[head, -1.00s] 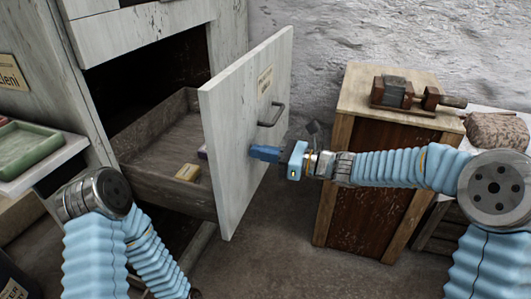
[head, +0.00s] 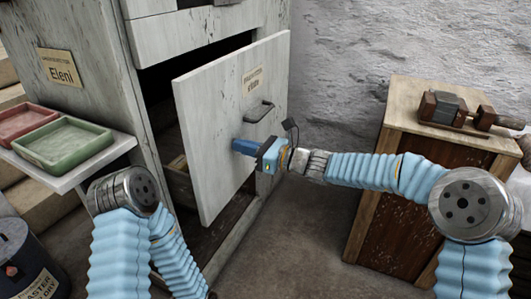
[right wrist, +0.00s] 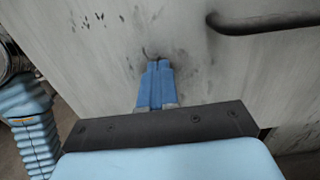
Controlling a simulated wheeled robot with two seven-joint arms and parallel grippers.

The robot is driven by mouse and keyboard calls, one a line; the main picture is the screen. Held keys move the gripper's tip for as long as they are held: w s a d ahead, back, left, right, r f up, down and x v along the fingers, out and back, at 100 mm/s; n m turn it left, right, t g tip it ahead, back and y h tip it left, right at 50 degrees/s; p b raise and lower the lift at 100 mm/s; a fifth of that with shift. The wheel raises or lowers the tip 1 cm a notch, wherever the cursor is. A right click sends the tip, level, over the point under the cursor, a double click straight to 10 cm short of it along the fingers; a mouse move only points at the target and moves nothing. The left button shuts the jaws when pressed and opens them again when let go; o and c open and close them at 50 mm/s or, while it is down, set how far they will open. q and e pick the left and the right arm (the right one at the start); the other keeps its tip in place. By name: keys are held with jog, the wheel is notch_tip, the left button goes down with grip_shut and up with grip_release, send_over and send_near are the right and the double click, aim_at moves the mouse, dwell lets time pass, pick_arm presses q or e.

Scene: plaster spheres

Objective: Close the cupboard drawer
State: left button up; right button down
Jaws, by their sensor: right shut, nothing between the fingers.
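The cupboard drawer (head: 226,130) has a tall worn white front with a label and a dark metal handle (head: 259,111). In the head view it stands partly out of the cupboard (head: 119,50), and only a little of its inside shows at the left of the front. My right gripper (head: 236,146) is shut and empty, with its blue fingertips at the drawer front, below and left of the handle. In the right wrist view the shut fingers (right wrist: 158,66) meet or nearly meet the white front. My left arm is at the lower left; its gripper is out of view.
A shelf (head: 75,178) with a red tray (head: 25,123) and a green tray (head: 63,146) juts out at the left. A dark bucket (head: 30,262) stands below it. A wooden cabinet (head: 445,148) with a tool on top stands at the right.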

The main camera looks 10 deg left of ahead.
pick_arm(q)
jog(key=shift+s+d+r+p, duration=0.1)
jog(key=shift+d+r+p, duration=0.2)
jog(key=shift+r+p, duration=0.3)
jog(key=shift+s+d+r+p, duration=0.1)
jog(key=shift+d+r+p, duration=0.15)
jog(key=shift+r+p, duration=0.35)
pick_arm(e)
jog(key=x, duration=1)
jog(key=shift+a+r, duration=0.15)
jog(key=shift+r, duration=0.1)
